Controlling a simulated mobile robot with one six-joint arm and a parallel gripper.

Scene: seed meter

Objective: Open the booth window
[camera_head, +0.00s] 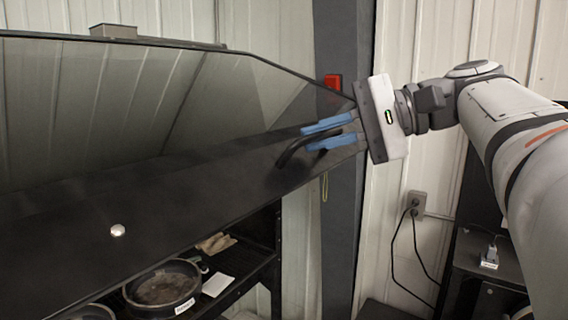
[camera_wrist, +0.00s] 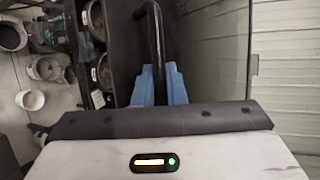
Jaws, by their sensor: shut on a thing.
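The booth window (camera_head: 120,110) is a large see-through pane with a broad dark band (camera_head: 190,195) along its lower part. It fills the left of the head view and its lower edge slants up to the right. A bent black bar handle (camera_head: 286,158) is at the band's right end; it also shows in the wrist view (camera_wrist: 152,40). My gripper (camera_head: 325,134) has two blue fingers and is shut on the handle, one finger on each side of it. The fingers hide part of the handle. How far the window stands open I cannot tell.
Below the window is a dark shelf (camera_head: 262,262) with a round pan (camera_head: 162,286). A dark post (camera_head: 340,230) with a red box (camera_head: 333,82) stands behind my gripper. A wall outlet (camera_head: 416,203) with hanging cables is at the right. In the wrist view, several buckets (camera_wrist: 46,68) are at the left.

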